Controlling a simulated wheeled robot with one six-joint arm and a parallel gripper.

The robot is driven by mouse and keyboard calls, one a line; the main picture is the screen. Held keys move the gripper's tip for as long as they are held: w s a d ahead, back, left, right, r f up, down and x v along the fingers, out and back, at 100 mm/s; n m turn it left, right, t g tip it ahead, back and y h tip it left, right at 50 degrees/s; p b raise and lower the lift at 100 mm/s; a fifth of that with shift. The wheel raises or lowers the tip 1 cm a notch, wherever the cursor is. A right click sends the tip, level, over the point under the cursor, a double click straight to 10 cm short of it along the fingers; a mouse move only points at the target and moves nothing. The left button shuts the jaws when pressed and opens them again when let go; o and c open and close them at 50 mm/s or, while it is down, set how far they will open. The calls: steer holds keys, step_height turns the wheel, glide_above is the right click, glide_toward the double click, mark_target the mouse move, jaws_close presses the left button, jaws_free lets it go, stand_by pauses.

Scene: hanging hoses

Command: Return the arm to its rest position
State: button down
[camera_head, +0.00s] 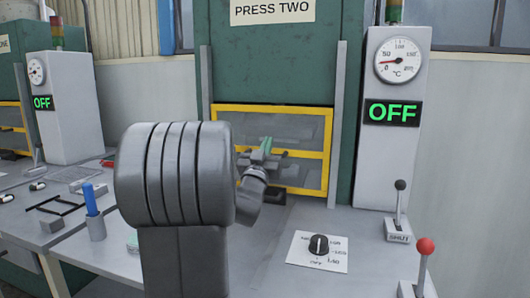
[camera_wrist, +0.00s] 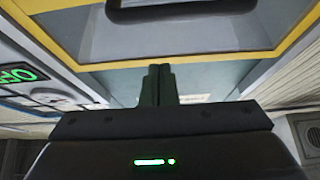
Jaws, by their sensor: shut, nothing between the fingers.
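My gripper (camera_head: 266,145) is in front of the yellow-framed door (camera_head: 218,148) of the press marked PRESS TWO (camera_head: 272,60). In the wrist view my gripper (camera_wrist: 158,72) shows its two dark green fingers pressed together with nothing between them. The yellow frame (camera_wrist: 215,60) and its grey panel fill the top of that view. My arm reaches forward over the bench, and its large grey link hides part of the press and the bench. I cannot tell how far the fingertips are from the door.
A dial plate (camera_head: 318,250), a black-knobbed lever (camera_head: 400,205) and a red-knobbed lever (camera_head: 424,255) stand on the bench at right. A grey column (camera_head: 390,155) carries a gauge and an OFF sign. A blue-handled item (camera_head: 92,208) stands in a holder at left.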

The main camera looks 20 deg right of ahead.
steer(key=v, duration=0.9)
steer(key=shift+f, duration=0.3)
steer(key=shift+w+d, duration=0.1)
steer(key=shift+d, duration=0.05)
